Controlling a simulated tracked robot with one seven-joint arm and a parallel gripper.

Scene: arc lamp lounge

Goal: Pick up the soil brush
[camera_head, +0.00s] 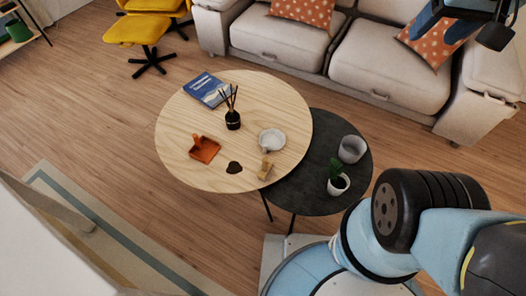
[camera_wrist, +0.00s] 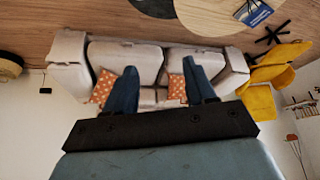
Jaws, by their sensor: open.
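A small tan brush (camera_head: 265,170), which looks like the soil brush, is at the front right edge of the round light wood table (camera_head: 185,100). A dark heap of soil (camera_head: 234,168) lies to its left. An orange dustpan (camera_head: 204,150) is further left. My gripper (camera_wrist: 160,88) is open and empty in the wrist view, its two dark blue fingers apart. It points toward the sofa, well away from the brush. The brush cannot be made out in the wrist view. Part of my arm's end shows at the head view's top right.
The wood table also holds a white dish (camera_head: 271,140), a dark reed diffuser (camera_head: 232,120) and a blue book (camera_head: 206,89). A lower black table (camera_head: 310,190) holds a grey pot (camera_head: 351,149) and a potted plant (camera_head: 338,185). A sofa (camera_head: 277,45) stands behind.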

